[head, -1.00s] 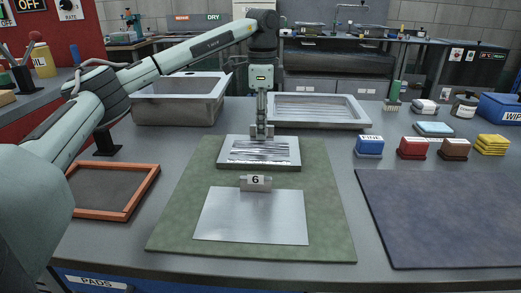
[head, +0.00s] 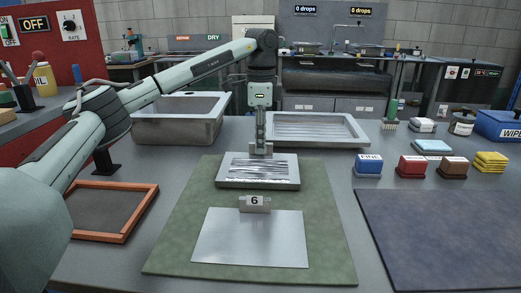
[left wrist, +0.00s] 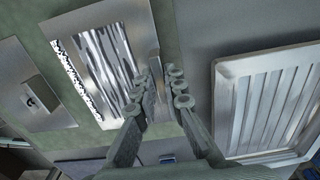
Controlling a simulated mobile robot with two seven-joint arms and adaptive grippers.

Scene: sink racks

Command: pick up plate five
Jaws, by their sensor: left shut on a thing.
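A pale metal plate (head: 228,181) with a dark-and-light streaked face lies at the back of the green mat. It also shows in the left wrist view (left wrist: 95,65). No number on it can be read. My left gripper (head: 260,150) points down at its far edge. In the left wrist view my left fingers (left wrist: 165,88) are shut on the upright grey tab (left wrist: 154,68) at that edge. The plate still appears to rest on the mat. My right gripper is out of view.
The green mat (head: 172,250) lies mid-table. A deep grey basin (head: 178,130) and a ribbed metal tray (head: 367,142) stand behind it. An orange-framed screen (head: 128,225) lies left, a dark mat (head: 445,230) right. Several coloured blocks, including a blue one (head: 369,166), stand at the right.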

